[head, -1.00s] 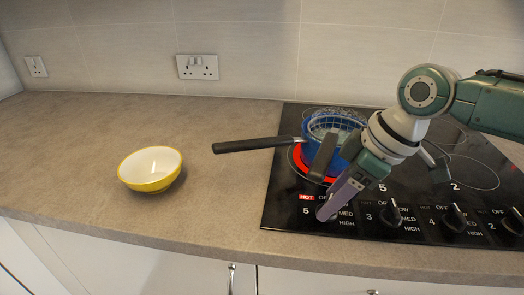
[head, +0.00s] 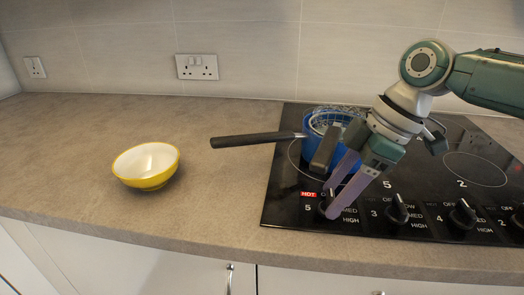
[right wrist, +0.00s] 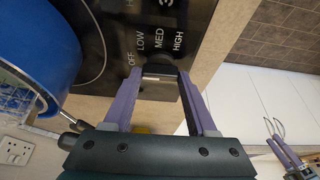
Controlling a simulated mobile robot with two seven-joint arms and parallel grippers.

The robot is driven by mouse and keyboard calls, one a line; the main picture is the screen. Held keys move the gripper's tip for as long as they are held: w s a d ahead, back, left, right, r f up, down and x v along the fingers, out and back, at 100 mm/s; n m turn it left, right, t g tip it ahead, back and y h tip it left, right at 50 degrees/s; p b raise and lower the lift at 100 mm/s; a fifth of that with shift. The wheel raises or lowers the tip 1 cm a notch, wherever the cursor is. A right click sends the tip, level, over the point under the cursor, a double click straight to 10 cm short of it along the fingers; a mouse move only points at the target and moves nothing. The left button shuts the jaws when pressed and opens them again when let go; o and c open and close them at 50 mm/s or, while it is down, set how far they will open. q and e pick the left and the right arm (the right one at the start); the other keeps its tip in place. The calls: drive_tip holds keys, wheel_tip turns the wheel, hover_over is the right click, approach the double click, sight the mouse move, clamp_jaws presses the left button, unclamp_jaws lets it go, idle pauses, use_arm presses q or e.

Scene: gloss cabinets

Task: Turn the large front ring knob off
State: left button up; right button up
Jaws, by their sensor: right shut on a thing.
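The leftmost knob (right wrist: 160,72) is dark and sits by the HOT label on the black hob (head: 283,212). The right wrist view shows OFF, LOW, MED and HIGH around it. My right gripper (head: 330,207) reaches down to this knob and is shut on it. Its purple fingers lie on either side of the knob in the right wrist view (right wrist: 160,84). The fingers partly hide the knob in the head view, and I cannot tell its exact setting. The ring (head: 293,160) under the blue pan (head: 312,133) is dark.
The pan's black handle (head: 258,141) sticks out left over the worktop (head: 80,130). More knobs (head: 397,209) line the hob's front to the right. A yellow bowl (head: 146,180) stands on the left worktop, with clear room around it.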

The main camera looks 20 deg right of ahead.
drive_tip(key=o, duration=1.4)
drive_tip(key=shift+c, duration=0.2)
drive_tip(key=v, duration=1)
drive_tip(key=shift+p, duration=0.4)
